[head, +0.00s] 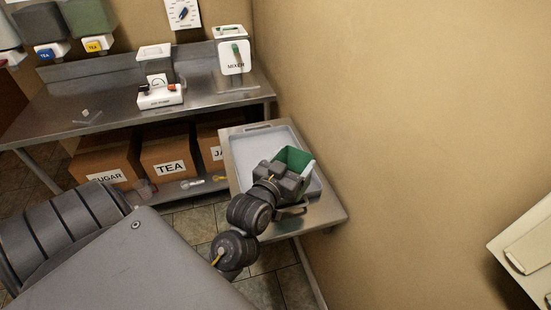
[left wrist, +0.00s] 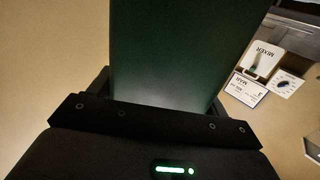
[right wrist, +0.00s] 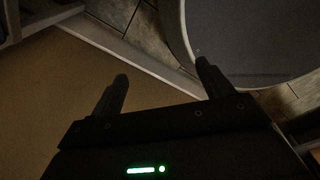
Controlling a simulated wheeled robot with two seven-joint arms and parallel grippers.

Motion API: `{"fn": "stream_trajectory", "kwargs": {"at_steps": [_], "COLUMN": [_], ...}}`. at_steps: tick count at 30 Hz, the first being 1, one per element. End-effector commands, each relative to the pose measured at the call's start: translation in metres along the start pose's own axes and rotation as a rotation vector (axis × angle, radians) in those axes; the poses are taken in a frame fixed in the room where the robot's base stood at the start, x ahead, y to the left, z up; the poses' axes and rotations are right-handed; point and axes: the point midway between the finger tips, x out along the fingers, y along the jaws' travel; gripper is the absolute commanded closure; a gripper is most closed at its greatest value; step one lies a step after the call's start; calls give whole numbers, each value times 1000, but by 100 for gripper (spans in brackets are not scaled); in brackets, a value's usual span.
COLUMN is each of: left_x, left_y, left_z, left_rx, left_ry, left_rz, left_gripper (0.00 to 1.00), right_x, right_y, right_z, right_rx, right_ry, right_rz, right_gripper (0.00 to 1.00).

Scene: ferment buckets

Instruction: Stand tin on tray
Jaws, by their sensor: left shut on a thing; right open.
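A green tin (head: 297,158) with a pale side is at my left gripper (head: 283,172) in the head view. The left gripper is shut on the tin, whose dark green face (left wrist: 170,50) fills the middle of the left wrist view. The tin is over the light tray (head: 246,150) on the small steel table. I cannot tell whether its base touches the tray. My right gripper (right wrist: 162,88) shows only in the right wrist view, open and with nothing between its fingers.
A steel bench (head: 115,105) at the back left carries a white device (head: 160,96) and a mixer (head: 234,56). Boxes marked sugar and tea (head: 168,155) stand beneath it. The wall (head: 400,90) is close to the right of the small table.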

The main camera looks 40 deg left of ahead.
Motion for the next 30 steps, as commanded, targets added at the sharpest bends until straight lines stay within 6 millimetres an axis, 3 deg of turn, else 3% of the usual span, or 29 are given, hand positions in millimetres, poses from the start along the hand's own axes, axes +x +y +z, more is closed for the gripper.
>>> {"fn": "stream_trajectory", "kwargs": {"at_steps": [1, 4, 6, 9, 13, 18, 23, 26, 30], "left_x": [5, 13, 17, 18, 17, 15, 19, 33, 66], "left_y": [-27, -81, -119, -164, -203, -224, -223, -217, -202], "left_z": [0, -2, -8, -20, -33, -41, -40, -36, -23], "left_rx": [7, 1, -5, -12, -18, -23, -25, -27, -25], "left_ry": [2, 4, 5, 7, 4, 2, 1, 0, -2], "left_rz": [-49, -155, -229, -319, -399, -441, -444, -444, -443], "left_gripper": [68, 68, 68, 68, 68, 68, 68, 68, 68], "right_x": [-1, -3, -4, -4, -5, -6, -7, -12, -22], "right_y": [0, 0, 0, -1, -1, -1, -1, 0, 1], "right_z": [0, 0, 0, 1, 2, 4, 4, 4, 3], "right_rx": [0, 0, 1, 1, 1, 2, 2, 1, 1], "right_ry": [0, 0, 0, -1, -3, -5, -5, -6, -7], "right_rz": [0, 0, 0, -1, -1, -1, -1, 0, 1], "right_gripper": [14, 1, 0, 0, 0, 0, 0, 0, 0]}}
